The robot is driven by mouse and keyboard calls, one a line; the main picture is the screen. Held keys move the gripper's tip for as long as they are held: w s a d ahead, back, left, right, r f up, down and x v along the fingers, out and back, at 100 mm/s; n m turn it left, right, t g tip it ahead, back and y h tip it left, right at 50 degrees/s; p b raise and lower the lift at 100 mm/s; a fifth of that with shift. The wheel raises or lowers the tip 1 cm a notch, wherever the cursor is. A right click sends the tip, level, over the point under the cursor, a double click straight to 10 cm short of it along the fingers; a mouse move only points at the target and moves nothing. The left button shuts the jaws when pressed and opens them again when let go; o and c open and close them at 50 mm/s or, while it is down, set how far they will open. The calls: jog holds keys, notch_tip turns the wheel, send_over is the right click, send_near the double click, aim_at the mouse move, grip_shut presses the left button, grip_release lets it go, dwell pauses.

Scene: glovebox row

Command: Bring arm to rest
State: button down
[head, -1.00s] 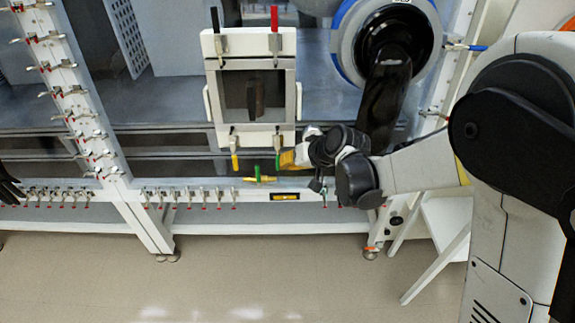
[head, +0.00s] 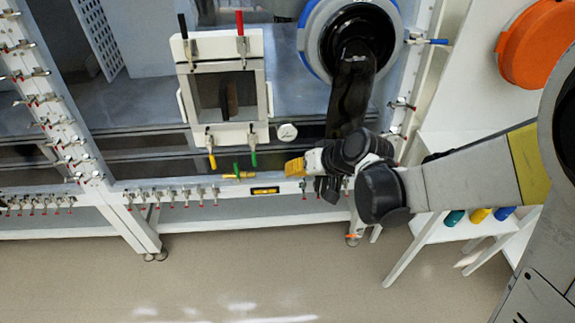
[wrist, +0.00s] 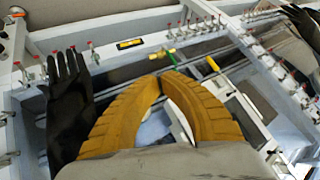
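My gripper (head: 296,167) is at the end of my arm, in front of the glovebox front, to the right of and a little below the small framed door (head: 226,90). In the wrist view its two ribbed yellow fingers (wrist: 160,78) meet at the tips with nothing visible between them. My gripper is apart from the door's green handle (head: 253,158) and yellow handle (head: 211,153). The door also has a black handle (head: 183,26) and a red handle (head: 240,22) at its top.
A black glove (head: 348,90) hangs from a round port just behind my arm; it also shows in the wrist view (wrist: 68,110). A yellow-green valve (head: 238,175) sits on the lower rail. A white shelf (head: 460,232) holds coloured items at right. The floor (head: 270,270) in front is clear.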

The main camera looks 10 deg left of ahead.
jog(key=shift+d, duration=0.15)
jog(key=s+d+r+m+h, duration=0.1)
jog(key=s+d+r+h, duration=0.1)
jog(key=s+d, duration=0.3)
jog(key=s+d+r+m+t+h, duration=0.1)
jog(key=s+d+r, duration=0.4)
jog(key=d, duration=0.7)
jog(key=s+d+r+m+t+h, duration=0.1)
jog(key=s+d+r+m+h, duration=0.1)
jog(key=s+d, duration=0.4)
jog(key=shift+s+d+r+m+h, duration=0.2)
jog(key=shift+d+r+m+h, duration=0.1)
jog(key=shift+d+r+h, duration=0.75)
